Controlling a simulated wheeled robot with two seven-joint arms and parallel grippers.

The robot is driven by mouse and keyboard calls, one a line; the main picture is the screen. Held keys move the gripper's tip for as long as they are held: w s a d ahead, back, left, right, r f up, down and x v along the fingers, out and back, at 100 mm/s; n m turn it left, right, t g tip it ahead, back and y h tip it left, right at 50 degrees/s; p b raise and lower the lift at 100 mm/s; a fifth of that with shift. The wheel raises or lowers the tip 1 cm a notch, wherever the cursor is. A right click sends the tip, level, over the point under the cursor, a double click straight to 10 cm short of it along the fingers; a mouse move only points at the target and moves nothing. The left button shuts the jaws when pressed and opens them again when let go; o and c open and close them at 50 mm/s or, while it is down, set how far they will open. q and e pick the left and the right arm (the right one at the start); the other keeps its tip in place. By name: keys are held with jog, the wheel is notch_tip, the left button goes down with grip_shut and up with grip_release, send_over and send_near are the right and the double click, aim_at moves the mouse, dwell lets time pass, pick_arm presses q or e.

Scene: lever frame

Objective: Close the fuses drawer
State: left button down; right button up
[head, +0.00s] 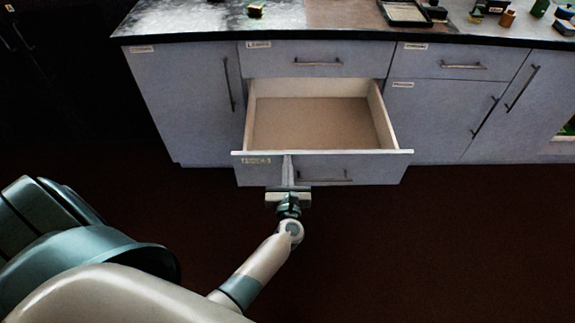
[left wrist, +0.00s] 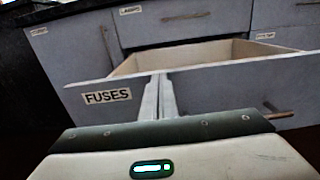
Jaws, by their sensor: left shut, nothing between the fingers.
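The fuses drawer (head: 350,167) stands pulled well out of the cabinet, and its inside looks empty. Its grey front carries a FUSES label (left wrist: 107,96), readable in the left wrist view. Its bar handle (head: 325,179) shows to the right of my fingers, and also in the left wrist view (left wrist: 280,114). My left gripper (head: 288,162) is shut and empty, with its fingers in front of the drawer's front, between label and handle. I cannot tell whether the fingertips touch the panel. My right gripper is not in view.
Above is a shut drawer (head: 317,62) under the countertop (head: 290,22). A cupboard door (head: 185,100) is on the left; another shut drawer (head: 448,62) is on the right. A black tray (head: 405,13) and small objects lie on the countertop. The dark floor in front looks clear.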

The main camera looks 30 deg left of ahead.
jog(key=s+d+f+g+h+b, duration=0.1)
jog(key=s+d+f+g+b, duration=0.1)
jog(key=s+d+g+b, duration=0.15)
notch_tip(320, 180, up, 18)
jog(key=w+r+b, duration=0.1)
jog(key=b, duration=0.7)
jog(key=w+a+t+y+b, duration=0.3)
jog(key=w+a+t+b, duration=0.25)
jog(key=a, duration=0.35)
pick_arm(q)
jog(key=b+x, duration=0.4)
jog(key=x, duration=3.3)
jog(key=shift+a+b, duration=0.15)
jog(key=shift+b, duration=0.25)
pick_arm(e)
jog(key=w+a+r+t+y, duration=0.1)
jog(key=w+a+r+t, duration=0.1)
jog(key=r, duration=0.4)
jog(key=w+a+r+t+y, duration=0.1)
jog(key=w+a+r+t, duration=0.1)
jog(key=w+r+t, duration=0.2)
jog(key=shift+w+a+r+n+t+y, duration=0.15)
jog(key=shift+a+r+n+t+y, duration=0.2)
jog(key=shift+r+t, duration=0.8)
